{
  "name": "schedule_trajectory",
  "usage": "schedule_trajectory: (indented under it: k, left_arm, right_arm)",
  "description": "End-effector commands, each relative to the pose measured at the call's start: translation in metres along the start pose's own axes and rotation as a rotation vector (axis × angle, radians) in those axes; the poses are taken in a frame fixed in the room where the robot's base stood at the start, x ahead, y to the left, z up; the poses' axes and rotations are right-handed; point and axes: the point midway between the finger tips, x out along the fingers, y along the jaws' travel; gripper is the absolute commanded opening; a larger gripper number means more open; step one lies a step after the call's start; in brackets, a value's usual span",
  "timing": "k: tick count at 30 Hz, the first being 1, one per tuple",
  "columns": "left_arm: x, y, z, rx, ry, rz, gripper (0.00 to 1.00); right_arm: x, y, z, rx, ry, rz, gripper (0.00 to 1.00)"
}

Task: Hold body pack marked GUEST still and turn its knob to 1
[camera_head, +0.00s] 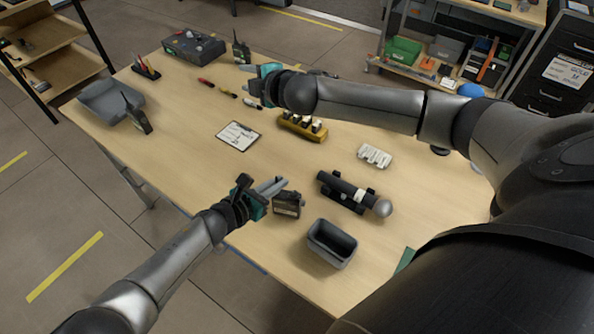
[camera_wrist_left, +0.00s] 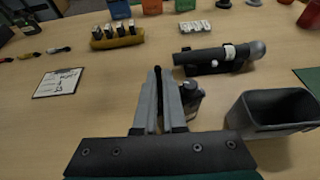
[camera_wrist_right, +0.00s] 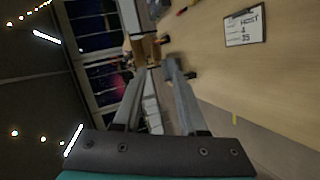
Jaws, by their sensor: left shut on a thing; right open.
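A small dark body pack (camera_head: 288,205) stands near the table's front edge. It also shows in the left wrist view (camera_wrist_left: 192,100), beside my finger tips. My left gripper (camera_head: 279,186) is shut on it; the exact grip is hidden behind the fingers. The pack's marking and knob are too small to make out. My right gripper (camera_head: 246,78) is open at the far side of the table, well away from that pack. Two other dark packs with antennas stand on the table, one at the left (camera_head: 138,116) and one at the back (camera_head: 241,51).
A dark holder with a round-headed microphone (camera_head: 352,190) lies right of the held pack. A grey bin (camera_head: 332,244) stands in front. A card on a clipboard (camera_head: 239,136), reading HOST in the right wrist view, lies mid-table. A yellow rack (camera_head: 302,128) and white block (camera_head: 374,156) sit behind.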

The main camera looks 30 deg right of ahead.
Motion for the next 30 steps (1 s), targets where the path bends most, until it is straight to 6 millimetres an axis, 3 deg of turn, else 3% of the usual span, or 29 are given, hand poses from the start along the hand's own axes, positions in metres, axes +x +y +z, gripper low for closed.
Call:
schedule_trajectory:
  k: [3,7,14,18,23,30]
  left_arm:
    - [0.000,0.000,0.000,0.000,0.000,0.000,0.00]
    - [0.000,0.000,0.000,0.000,0.000,0.000,0.00]
    - [0.000,0.000,0.000,0.000,0.000,0.000,0.00]
    - [0.000,0.000,0.000,0.000,0.000,0.000,0.00]
    - [0.000,0.000,0.000,0.000,0.000,0.000,0.00]
    - [0.000,0.000,0.000,0.000,0.000,0.000,0.00]
  right_arm:
    - [-0.004,0.019,-0.022,-0.168,0.116,0.108,0.41]
    - [-0.013,0.030,-0.051,-0.368,0.250,0.207,0.41]
    - [-0.038,0.018,-0.098,-0.748,0.488,0.317,0.41]
    - [-0.054,-0.008,-0.116,-0.991,0.632,0.339,0.41]
    - [-0.071,-0.049,-0.123,-1.273,0.795,0.318,0.41]
    - [-0.091,-0.119,-0.096,-1.688,1.026,0.183,0.41]
